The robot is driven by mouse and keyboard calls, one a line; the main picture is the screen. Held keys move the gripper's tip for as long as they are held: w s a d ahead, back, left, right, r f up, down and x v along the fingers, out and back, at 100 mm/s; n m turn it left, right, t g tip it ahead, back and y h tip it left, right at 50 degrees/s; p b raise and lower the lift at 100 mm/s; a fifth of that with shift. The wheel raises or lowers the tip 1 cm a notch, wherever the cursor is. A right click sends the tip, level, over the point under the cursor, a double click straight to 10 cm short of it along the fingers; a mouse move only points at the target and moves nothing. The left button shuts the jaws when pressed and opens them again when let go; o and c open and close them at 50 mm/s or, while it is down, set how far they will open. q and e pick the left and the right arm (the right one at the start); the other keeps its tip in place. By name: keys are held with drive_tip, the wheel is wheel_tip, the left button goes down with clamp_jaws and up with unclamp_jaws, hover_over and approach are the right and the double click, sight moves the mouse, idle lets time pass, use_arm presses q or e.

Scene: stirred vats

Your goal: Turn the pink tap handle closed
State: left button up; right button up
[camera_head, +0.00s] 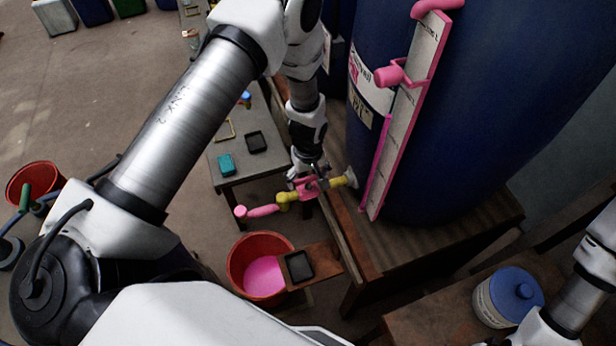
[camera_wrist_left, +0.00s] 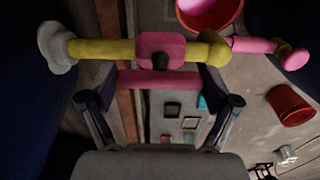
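The tap has a yellow body (camera_head: 287,197) fixed to the blue vat (camera_head: 450,110), with a pink spout (camera_head: 262,211) reaching left. Its pink handle (camera_head: 308,187) sits on the body. In the left wrist view the handle's pink bar (camera_wrist_left: 158,80) looks roughly parallel to the yellow pipe (camera_wrist_left: 100,49). My left gripper (camera_head: 310,175) is at the handle; in the wrist view its fingers (camera_wrist_left: 158,88) are wide apart, one near each end of the bar. Whether they touch it is unclear. My right arm shows at the lower right, its gripper out of view.
A red bucket (camera_head: 236,262) with pink liquid (camera_head: 264,277) stands below the tap, beside a small wooden shelf (camera_head: 322,262) with a black tray (camera_head: 299,266). A low table (camera_head: 235,177) holds small items behind. A blue-lidded white tub (camera_head: 508,297) stands at right.

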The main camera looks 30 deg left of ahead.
use_arm(q)
drive_tip(key=shift+c, duration=1.1)
drive_tip(key=shift+f+m, duration=0.1)
drive_tip(key=shift+m, duration=0.3)
use_arm(e)
drive_tip(key=shift+f, duration=0.2)
use_arm(q)
drive_tip(key=m+b, duration=0.1)
drive_tip(key=m, duration=0.1)
drive_tip(key=shift+s+m, duration=0.1)
drive_tip(key=shift+m, duration=0.3)
use_arm(e)
drive_tip(key=shift+f, duration=0.35)
use_arm(q)
drive_tip(key=m+b, duration=0.1)
drive_tip(key=m, duration=0.3)
drive_tip(key=shift+m, duration=0.3)
use_arm(e)
drive_tip(key=shift+f, duration=0.4)
use_arm(q)
drive_tip(key=m, duration=0.4)
drive_tip(key=shift+m, duration=0.3)
use_arm(e)
drive_tip(key=shift+f, duration=0.3)
use_arm(q)
drive_tip(key=m+b, duration=0.1)
drive_tip(key=m, duration=0.4)
use_arm(e)
drive_tip(key=shift+f, duration=0.15)
